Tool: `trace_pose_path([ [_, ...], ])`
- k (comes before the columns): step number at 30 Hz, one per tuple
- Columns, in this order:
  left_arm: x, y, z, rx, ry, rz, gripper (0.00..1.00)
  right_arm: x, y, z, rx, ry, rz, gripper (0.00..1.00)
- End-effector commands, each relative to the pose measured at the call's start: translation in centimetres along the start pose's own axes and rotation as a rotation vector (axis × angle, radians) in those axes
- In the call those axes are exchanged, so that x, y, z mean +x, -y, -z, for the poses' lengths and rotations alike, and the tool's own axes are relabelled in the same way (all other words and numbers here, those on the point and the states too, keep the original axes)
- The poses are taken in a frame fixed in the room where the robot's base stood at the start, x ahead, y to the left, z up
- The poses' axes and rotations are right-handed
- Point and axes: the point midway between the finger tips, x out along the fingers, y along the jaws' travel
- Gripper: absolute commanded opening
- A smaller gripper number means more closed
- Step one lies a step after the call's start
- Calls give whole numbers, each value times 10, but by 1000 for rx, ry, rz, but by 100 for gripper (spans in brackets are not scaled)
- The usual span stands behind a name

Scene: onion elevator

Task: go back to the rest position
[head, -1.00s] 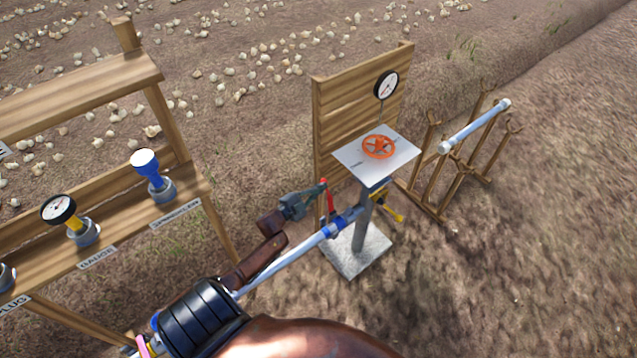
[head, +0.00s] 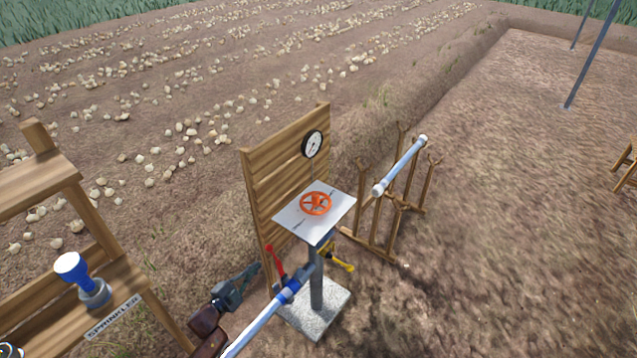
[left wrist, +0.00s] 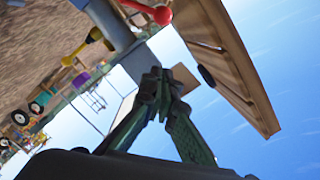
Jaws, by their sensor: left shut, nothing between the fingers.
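My left gripper (head: 254,270) is in the lower middle of the head view, just left of the red lever (head: 275,262) on the valve stand. Its fingers are closed together and empty. In the left wrist view the fingertips (left wrist: 160,84) meet in the middle, with the red lever's knob (left wrist: 162,15) above them and the yellow lever (left wrist: 94,36) at upper left. I cannot tell the exact gap between the fingers and the red lever. My right gripper is not in view.
The stand carries a white plate (head: 290,222) with an orange handwheel (head: 316,203). A wooden board (head: 265,175) and gauge (head: 312,144) rise behind it. A pipe (head: 400,165) lies on a wooden rack. A shelf with a blue sprinkler (head: 72,268) stands left. Soil at right is largely open.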

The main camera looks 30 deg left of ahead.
Motion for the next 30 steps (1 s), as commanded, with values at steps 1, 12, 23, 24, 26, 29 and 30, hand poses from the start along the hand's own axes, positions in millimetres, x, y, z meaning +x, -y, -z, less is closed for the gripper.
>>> trace_pose_path([
  [1, 0, 0, 0, 0, 0, 0, 0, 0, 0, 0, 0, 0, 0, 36],
  [12, -10, -36, 5, -120, 176, -47, 0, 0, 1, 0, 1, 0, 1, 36],
  [23, -101, -116, 42, -446, 654, -209, 0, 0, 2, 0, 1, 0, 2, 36],
  [24, -116, -123, 49, -482, 706, -231, 0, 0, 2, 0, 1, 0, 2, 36],
  [26, -138, -132, 60, -528, 778, -261, 0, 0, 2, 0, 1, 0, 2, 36],
  [29, -169, -142, 76, -586, 873, -305, 0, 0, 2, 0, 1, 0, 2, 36],
  [30, -179, -145, 82, -604, 903, -320, 0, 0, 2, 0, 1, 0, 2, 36],
])
